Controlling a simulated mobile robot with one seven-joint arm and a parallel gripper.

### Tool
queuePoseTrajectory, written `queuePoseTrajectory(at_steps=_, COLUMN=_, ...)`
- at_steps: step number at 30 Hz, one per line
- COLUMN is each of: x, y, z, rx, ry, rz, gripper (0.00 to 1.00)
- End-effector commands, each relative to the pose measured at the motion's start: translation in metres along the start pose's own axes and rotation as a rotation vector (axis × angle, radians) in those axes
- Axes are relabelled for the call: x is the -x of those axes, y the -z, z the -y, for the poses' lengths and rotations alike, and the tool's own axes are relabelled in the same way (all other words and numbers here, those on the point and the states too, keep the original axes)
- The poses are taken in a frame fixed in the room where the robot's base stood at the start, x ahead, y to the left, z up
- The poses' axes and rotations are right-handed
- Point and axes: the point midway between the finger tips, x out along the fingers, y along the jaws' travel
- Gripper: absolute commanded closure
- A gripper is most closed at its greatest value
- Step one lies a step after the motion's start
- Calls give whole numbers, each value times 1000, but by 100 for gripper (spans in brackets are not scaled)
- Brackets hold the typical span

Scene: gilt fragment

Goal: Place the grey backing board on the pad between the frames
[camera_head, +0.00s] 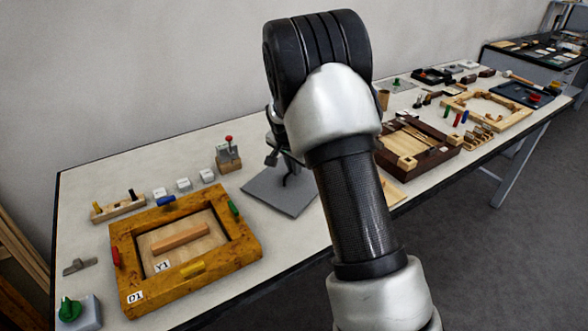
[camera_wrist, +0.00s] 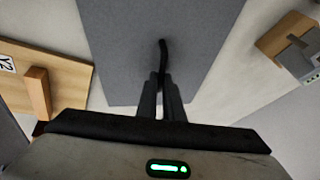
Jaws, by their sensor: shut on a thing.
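The grey backing board (camera_head: 268,200) is in the middle of the table, between the ochre frame (camera_head: 125,240) and the dark brown frame (camera_head: 440,158). My gripper (camera_head: 287,172), partly hidden behind my arm in the head view, is above the board. In the wrist view my gripper (camera_wrist: 162,103) is shut on the black handle (camera_wrist: 162,48) that stands up from the board (camera_wrist: 115,40). The board looks flat and level. I cannot tell whether it touches what is below. The pad does not show; the board or my arm may hide it.
A light wooden panel labelled Y2 (camera_wrist: 75,70), with a block handle, lies close beside the board. A wooden block with a grey fixture (camera_wrist: 285,35) is on the other side. Small white blocks (camera_head: 183,184) and a red-knobbed stand (camera_head: 228,160) are behind.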

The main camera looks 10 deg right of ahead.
Motion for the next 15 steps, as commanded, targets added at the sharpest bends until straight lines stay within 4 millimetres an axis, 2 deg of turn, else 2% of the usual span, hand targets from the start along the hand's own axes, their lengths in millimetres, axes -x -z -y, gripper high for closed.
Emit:
queuePoseTrajectory(at_steps=12, x=-10, y=-4, z=-2, rx=0, ry=1, rz=-1, gripper=100)
queuePoseTrajectory(at_steps=13, x=-8, y=-3, z=-2, rx=0, ry=1, rz=0, gripper=88)
queuePoseTrajectory(at_steps=15, x=-8, y=-3, z=-2, rx=0, ry=0, rz=0, gripper=76)
